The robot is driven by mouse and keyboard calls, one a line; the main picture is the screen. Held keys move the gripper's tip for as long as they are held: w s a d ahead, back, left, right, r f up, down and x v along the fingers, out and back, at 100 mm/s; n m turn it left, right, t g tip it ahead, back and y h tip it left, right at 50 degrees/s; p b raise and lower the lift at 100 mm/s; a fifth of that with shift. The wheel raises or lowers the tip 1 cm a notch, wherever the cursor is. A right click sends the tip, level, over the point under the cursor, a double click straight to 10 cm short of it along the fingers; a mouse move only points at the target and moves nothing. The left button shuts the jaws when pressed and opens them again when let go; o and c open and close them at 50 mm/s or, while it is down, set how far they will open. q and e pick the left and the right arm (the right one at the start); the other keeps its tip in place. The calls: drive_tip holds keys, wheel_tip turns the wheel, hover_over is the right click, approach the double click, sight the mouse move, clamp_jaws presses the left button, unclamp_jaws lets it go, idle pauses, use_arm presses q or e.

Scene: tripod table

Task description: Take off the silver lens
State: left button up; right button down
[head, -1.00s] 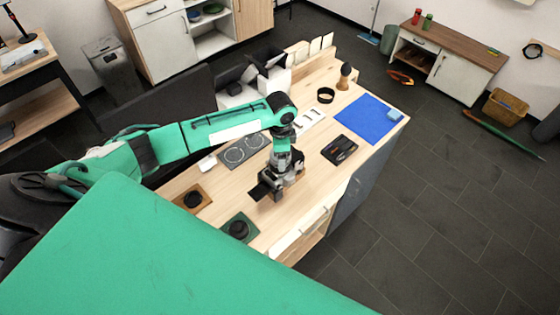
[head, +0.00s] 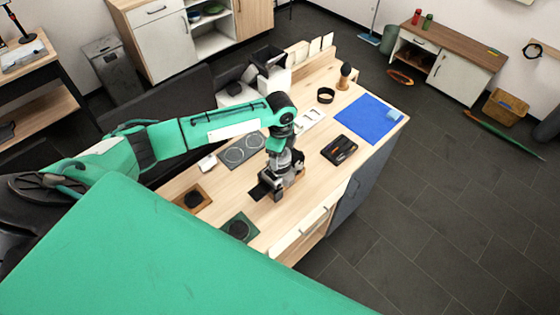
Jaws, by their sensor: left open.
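My left gripper (head: 279,192) points down over the front middle of the wooden table (head: 222,181). It is open, at a small cluster of dark and silvery parts that looks like a camera. A flat black piece (head: 259,190) shows just left of the fingers. The gripper hides most of this cluster, and I cannot clearly pick out the silver lens or tell whether the fingers touch it. A brown pad (head: 180,199) and a green pad (head: 228,240) each bear a dark round piece, left of the gripper. My right gripper is out of view.
A grey mat with two ring outlines (head: 231,158) lies behind the gripper. A black tray (head: 339,150) with small tools, a blue mat (head: 368,117) and a black ring (head: 325,95) lie to the right. Bare wood shows between the pads and the gripper.

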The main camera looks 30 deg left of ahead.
use_arm(q)
drive_tip(key=m, duration=0.5)
drive_tip(key=shift+m, duration=2.3)
drive_tip(key=c, duration=1)
drive_tip(key=shift+c, duration=0.2)
drive_tip(key=shift+n, duration=1.5)
